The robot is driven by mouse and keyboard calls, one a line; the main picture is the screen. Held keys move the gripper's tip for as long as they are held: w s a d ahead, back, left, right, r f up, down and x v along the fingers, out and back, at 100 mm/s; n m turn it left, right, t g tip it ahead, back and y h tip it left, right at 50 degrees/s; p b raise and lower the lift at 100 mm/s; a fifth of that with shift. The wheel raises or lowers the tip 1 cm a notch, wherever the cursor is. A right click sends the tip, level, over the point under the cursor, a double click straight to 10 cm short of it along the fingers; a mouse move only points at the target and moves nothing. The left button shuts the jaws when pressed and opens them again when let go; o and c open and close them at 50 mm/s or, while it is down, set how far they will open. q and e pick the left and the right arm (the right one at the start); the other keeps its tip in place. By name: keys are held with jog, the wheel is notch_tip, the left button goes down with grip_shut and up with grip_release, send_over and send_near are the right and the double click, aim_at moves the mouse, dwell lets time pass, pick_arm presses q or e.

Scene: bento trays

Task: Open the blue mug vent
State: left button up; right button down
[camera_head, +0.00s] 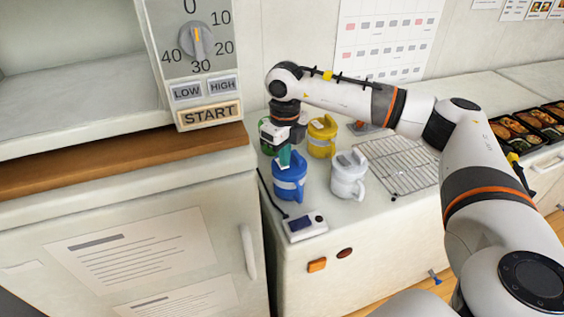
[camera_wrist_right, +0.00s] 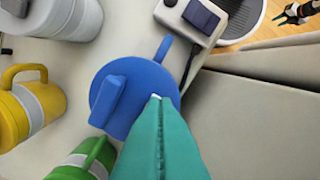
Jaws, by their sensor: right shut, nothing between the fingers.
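The blue mug (camera_head: 290,183) stands upright on the counter near its left edge. Its round blue lid (camera_wrist_right: 138,78) carries a raised blue tab (camera_wrist_right: 107,100), and its handle (camera_wrist_right: 163,48) points up in the right wrist view. My right gripper (camera_head: 285,158) points down at the mug. Its teal fingers (camera_wrist_right: 156,98) are shut and empty, with the tips over the lid's edge, apart from the tab. I cannot tell if they touch the lid. A small dark shape with a teal tip (camera_wrist_right: 296,14) may be my left gripper; its opening is too small to tell.
A green mug (camera_head: 274,133) and a yellow mug (camera_head: 322,136) stand close behind, a white mug (camera_head: 348,175) to the right. A small grey device (camera_head: 305,227) lies in front. A wire rack (camera_head: 402,167) is further right. The microwave (camera_head: 210,85) stands left.

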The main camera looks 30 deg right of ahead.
jog(key=shift+f+b, duration=0.3)
jog(key=shift+f, duration=0.15)
dwell(0.8)
jog(key=shift+r, duration=0.1)
jog(key=shift+r+p, duration=2.3)
jog(key=shift+r, duration=1.15)
